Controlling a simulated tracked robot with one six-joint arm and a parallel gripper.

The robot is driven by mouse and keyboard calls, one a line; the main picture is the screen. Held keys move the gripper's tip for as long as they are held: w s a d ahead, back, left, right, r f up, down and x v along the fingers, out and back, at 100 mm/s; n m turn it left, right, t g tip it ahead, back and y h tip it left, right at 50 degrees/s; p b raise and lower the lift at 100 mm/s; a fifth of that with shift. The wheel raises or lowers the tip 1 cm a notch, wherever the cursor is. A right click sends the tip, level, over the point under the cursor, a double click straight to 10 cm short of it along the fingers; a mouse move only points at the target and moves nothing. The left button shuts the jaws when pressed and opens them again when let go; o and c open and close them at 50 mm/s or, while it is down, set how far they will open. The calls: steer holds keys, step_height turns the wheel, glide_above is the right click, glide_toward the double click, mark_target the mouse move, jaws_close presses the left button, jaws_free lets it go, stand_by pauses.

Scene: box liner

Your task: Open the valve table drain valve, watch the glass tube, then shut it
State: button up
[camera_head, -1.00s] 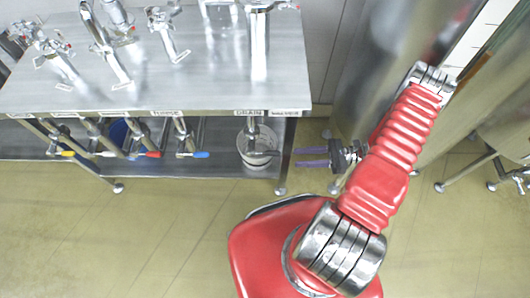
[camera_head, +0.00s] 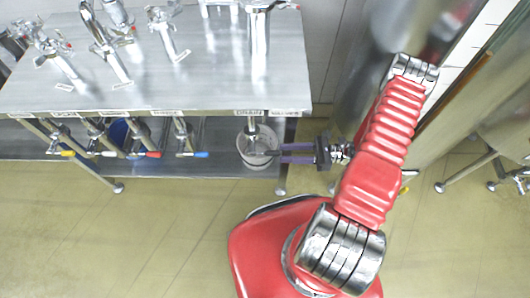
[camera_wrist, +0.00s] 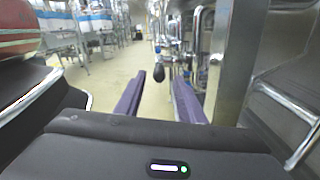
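The valve table (camera_head: 215,90) has a DRAIN label (camera_head: 249,113) at the right end of its front edge. Below it the drain valve's dark lever (camera_head: 261,153) shows over a white bucket. In the wrist view a dark bulb-ended handle (camera_wrist: 158,76), apparently this lever, hangs ahead between the finger lines. My gripper (camera_head: 282,153) is open, its two purple fingers pointing left, with tips at the bucket's right side close to the lever. I cannot tell whether they touch it. I cannot pick out the glass tube for certain.
The white bucket (camera_head: 256,162) stands on the lower shelf (camera_head: 222,166). Other valves with blue (camera_head: 201,155), red (camera_head: 153,154) and yellow (camera_head: 67,153) handles lie to the left. A table leg (camera_head: 281,180) stands just below my fingers. The floor in front is clear.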

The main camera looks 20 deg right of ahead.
mark_target(265, 153)
steer(key=x, duration=0.8)
steer(key=shift+a, duration=0.1)
jaws_close()
stand_by(0.4)
steer(key=shift+w, duration=0.1)
